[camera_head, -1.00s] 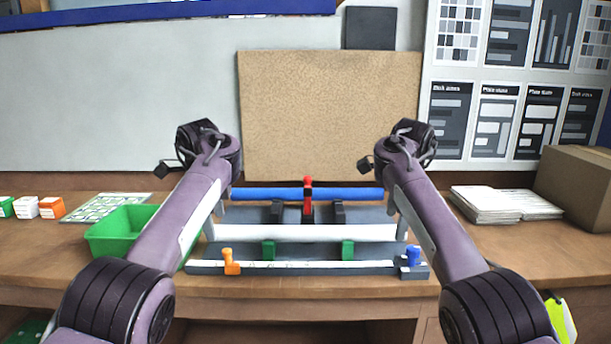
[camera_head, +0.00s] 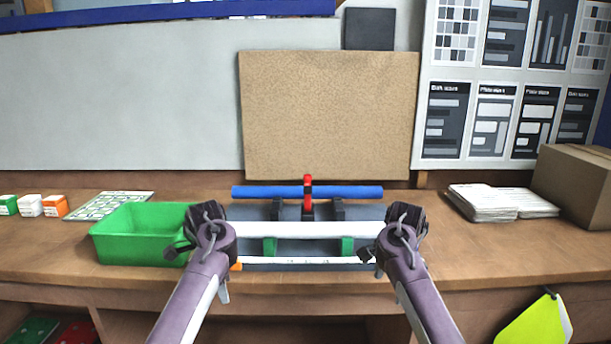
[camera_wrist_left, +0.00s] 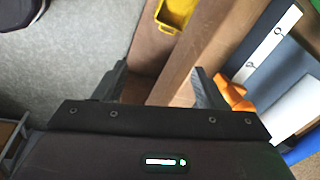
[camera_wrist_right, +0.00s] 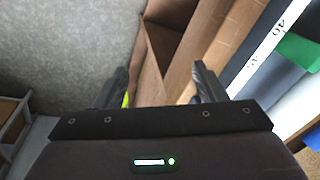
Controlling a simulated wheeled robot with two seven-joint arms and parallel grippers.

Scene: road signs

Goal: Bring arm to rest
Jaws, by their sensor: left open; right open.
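My left gripper (camera_wrist_left: 154,80) is open and empty in its wrist view. In the head view it hangs low near the bench's front edge, mostly hidden by my arm. My right gripper (camera_wrist_right: 160,76) is open and empty in its wrist view. In the head view it is largely hidden behind my right wrist. A grey fixture (camera_head: 262,213) sits on the bench between my wrists. It carries a blue bar (camera_head: 260,192), a red clamp (camera_head: 307,200), a white strip (camera_head: 300,229) and green blocks (camera_head: 270,247). An orange knob (camera_wrist_left: 229,92) shows beside my left gripper.
A green bin (camera_head: 130,243) stands left of the fixture, partly behind my left wrist. A stack of papers (camera_head: 485,205) and a cardboard box (camera_head: 575,185) are at the right. Small boxes (camera_head: 30,206) stand at far left. Bench space at the right front is clear.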

